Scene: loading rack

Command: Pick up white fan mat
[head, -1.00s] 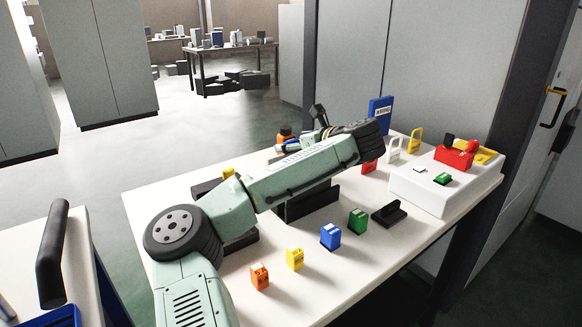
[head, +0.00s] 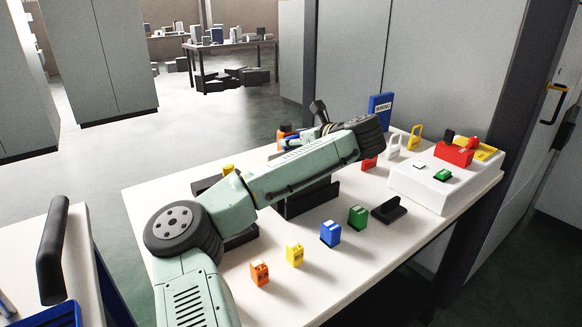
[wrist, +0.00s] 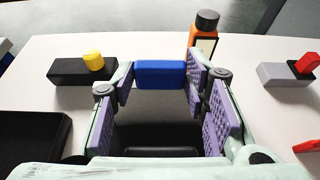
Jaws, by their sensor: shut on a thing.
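In the wrist view my gripper (wrist: 162,82) has its purple-padded fingers on either side of a blue block (wrist: 160,73) and is shut on it. The fingertips reach its two ends. In the head view my arm hides most of the gripper and the block, above the far side of the white table (head: 345,285). I cannot make out anything that is clearly a white fan mat in either view.
An orange bottle (wrist: 203,38) with a black cap stands just beyond the block. A black block with a yellow knob (wrist: 93,62) is left of my gripper. Small coloured blocks, padlocks and a white box (head: 432,190) occupy the table's right and front.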

